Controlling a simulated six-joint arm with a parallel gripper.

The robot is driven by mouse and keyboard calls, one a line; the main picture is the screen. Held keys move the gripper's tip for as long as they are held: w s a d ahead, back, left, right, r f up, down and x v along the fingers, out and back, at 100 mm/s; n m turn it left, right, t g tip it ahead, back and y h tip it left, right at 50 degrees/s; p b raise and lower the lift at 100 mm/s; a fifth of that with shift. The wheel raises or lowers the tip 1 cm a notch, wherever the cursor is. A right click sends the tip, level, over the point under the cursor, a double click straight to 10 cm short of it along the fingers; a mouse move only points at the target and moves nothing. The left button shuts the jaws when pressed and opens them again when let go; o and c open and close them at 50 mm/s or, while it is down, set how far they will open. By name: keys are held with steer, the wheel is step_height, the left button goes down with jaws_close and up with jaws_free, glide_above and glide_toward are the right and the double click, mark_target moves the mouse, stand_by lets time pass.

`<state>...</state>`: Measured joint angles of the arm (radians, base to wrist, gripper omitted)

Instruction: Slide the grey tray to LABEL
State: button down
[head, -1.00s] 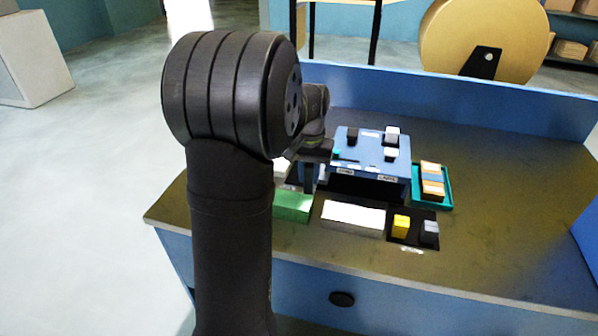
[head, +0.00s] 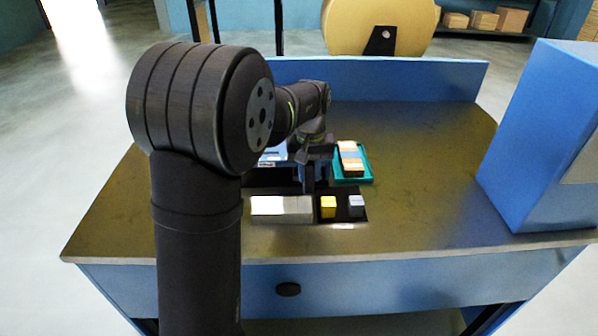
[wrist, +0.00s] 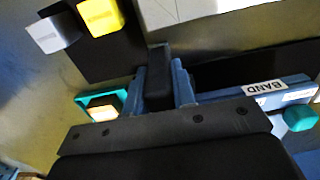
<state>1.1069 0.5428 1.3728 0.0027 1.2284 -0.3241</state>
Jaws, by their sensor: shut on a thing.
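My gripper (head: 309,184) is down at the front right of the blue station (head: 272,157), mostly covering it. The BAND label (wrist: 264,88) is on the station's front edge, to one side of the finger. No LABEL marking can be read; that part of the edge is behind my gripper.
A pale grey box (head: 282,209) and a black mat (head: 341,199) with a yellow cube (head: 328,206) and a grey cube (head: 355,205) lie in front. A teal tray (head: 366,176) with orange-and-white boxes is close right. A large blue box (head: 540,140) stands far right; tabletop between is clear.

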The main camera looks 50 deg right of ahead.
steer(key=shift+s+d, duration=0.15)
steer(key=shift+d, duration=0.05)
steer(key=c, duration=1.2)
jaws_free()
steer(key=shift+s+d, duration=0.1)
steer(key=shift+r, duration=0.15)
step_height(320, 180, up, 17)
steer(key=f, duration=1.7)
steer(key=shift+w+a+f, duration=0.15)
steer(key=shift+w+a, duration=0.05)
